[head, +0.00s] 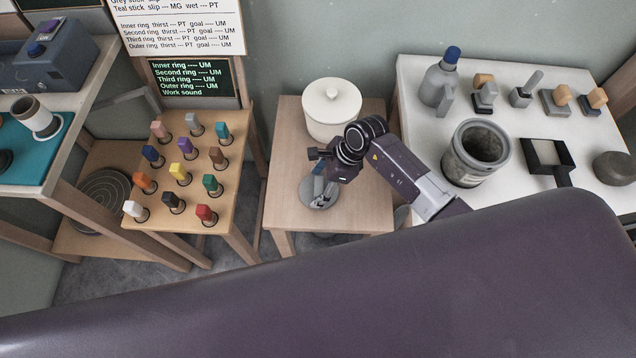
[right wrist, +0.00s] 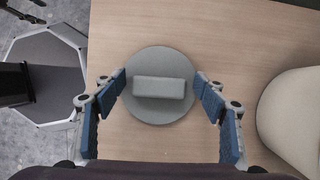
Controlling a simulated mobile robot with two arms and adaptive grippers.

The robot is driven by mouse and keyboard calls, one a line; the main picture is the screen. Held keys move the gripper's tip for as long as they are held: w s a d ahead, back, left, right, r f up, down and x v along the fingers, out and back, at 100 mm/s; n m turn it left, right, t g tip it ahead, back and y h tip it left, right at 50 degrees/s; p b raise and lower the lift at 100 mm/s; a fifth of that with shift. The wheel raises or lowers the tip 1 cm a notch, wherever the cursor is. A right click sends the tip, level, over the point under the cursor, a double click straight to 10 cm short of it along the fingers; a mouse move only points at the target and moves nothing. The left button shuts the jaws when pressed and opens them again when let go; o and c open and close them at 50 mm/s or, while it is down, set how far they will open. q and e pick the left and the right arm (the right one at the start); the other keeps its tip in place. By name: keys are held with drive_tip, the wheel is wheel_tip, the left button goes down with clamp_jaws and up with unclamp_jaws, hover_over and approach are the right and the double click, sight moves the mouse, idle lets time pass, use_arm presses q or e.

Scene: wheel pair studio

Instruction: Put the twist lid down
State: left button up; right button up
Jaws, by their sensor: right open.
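The twist lid is a round grey disc with a raised bar handle. In the right wrist view the twist lid (right wrist: 160,112) lies flat on the wooden table, and its bar lies across the middle. In the head view the lid (head: 320,204) is near the table's front edge, partly hidden by my right gripper (head: 322,182). My right gripper (right wrist: 161,80) is open above the lid. Its blue-padded fingers are on either side of the bar, with a gap at each end. My left gripper is not in view.
A white lidded pot (head: 331,108) stands behind the lid on the small wooden table (head: 284,180). A grey jar (head: 475,153) and several tools are on the white table (head: 420,75) to the right. A peg stand (head: 165,205) with coloured pegs is to the left.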

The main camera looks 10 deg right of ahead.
drive_tip(key=shift+r, duration=0.15)
drive_tip(key=v, duration=1.2)
